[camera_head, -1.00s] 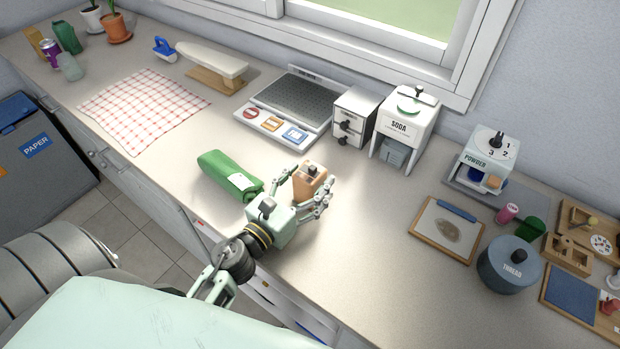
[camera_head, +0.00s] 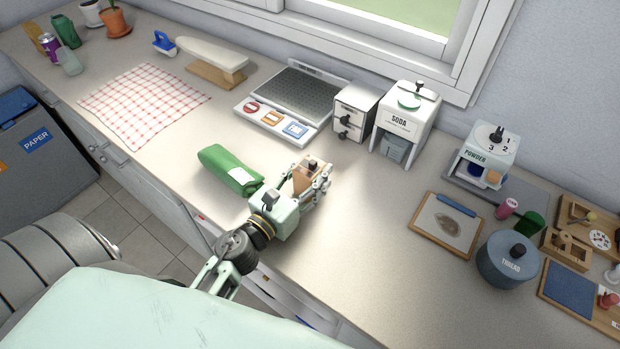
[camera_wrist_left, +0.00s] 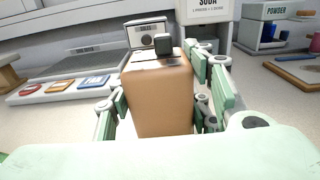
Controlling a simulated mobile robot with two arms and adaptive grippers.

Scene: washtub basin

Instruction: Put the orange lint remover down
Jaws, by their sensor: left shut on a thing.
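The orange lint remover (camera_head: 306,178) is a small tan-orange block with a dark knob on top. It stands upright at the counter's middle front, and it fills the centre of the left wrist view (camera_wrist_left: 158,98). My left gripper (camera_head: 314,183) is shut on it, with a finger on each side. The lint remover's base is partly hidden by the fingers, so I cannot tell whether it touches the counter (camera_head: 365,250). My right gripper does not show.
A green zippered case (camera_head: 230,170) lies just left of my left gripper. Behind are a flat scale-like device (camera_head: 298,100), a small drawer box (camera_head: 354,113) and the SODA dispenser (camera_head: 404,120). A tray with a blue bar (camera_head: 446,226) and the THREAD pot (camera_head: 507,262) stand right. Counter between is clear.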

